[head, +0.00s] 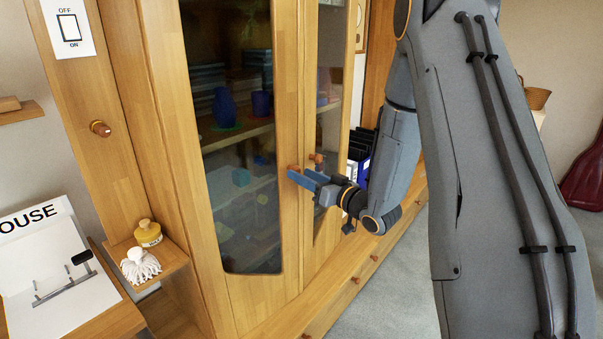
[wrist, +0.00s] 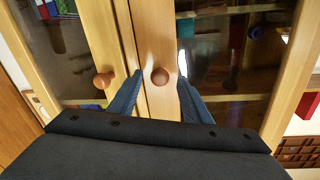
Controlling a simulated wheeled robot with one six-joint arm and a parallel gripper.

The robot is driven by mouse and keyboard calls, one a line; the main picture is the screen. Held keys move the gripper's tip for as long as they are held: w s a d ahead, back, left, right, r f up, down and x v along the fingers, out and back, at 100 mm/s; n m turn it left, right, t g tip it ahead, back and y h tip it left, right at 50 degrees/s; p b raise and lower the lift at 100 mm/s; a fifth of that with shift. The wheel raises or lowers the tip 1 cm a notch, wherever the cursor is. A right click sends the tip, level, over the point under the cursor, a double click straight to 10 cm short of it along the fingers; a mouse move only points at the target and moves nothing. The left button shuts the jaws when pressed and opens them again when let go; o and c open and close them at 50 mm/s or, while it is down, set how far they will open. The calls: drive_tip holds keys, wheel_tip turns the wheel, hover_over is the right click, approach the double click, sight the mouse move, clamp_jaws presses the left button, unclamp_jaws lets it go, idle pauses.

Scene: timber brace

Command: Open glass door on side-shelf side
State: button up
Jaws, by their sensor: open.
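The glass door on the side-shelf side (head: 240,292) is the left one of the cabinet in the head view and looks closed. Its round wooden knob (head: 292,168) is at my gripper's tips. My gripper (head: 300,175) is open, with its blue fingers reaching to that knob.
A small side shelf (head: 165,262) holds a yellow jar (head: 148,233) and a white mop-like thing (head: 140,265). Further left are a light switch (head: 70,28) and a board marked "OUSE" (head: 50,270). Drawers with knobs (head: 355,280) run below the doors. Grey floor lies in front.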

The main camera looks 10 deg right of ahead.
drive_tip(key=shift+x, duration=0.9)
clamp_jaws()
